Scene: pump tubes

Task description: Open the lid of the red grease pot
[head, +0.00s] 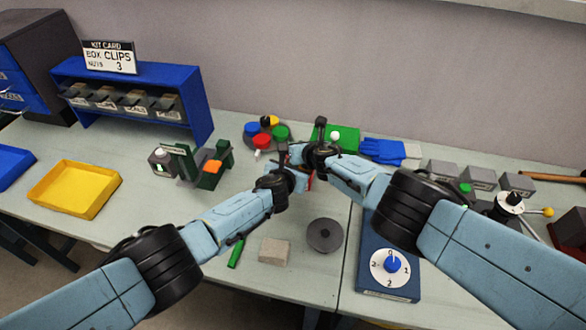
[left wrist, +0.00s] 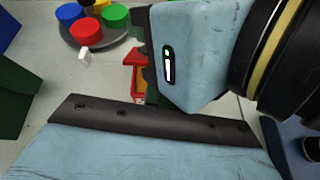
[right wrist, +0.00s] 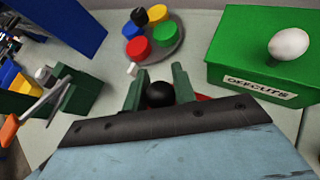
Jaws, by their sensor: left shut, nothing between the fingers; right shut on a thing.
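The red grease pot (right wrist: 203,97) is mostly hidden behind my right gripper in the right wrist view. Its black round knob (right wrist: 160,94) shows between the green fingers of my right gripper (right wrist: 157,88), one finger on each side, shut on it. Red parts of the pot (left wrist: 134,60) show beside my right wrist in the left wrist view, with some yellow below. In the head view both wrists crowd over the pot (head: 310,182). My left gripper (head: 298,172) is shut and empty close beside it; its fingertips are largely hidden.
A round tray with coloured caps (right wrist: 158,42) stands behind the pot. A green offcuts box (right wrist: 225,67) with a white knob is right of it. A green clamp fixture (head: 212,165) stands left. A grey disc (head: 325,235) and a beige block (head: 275,251) lie in front.

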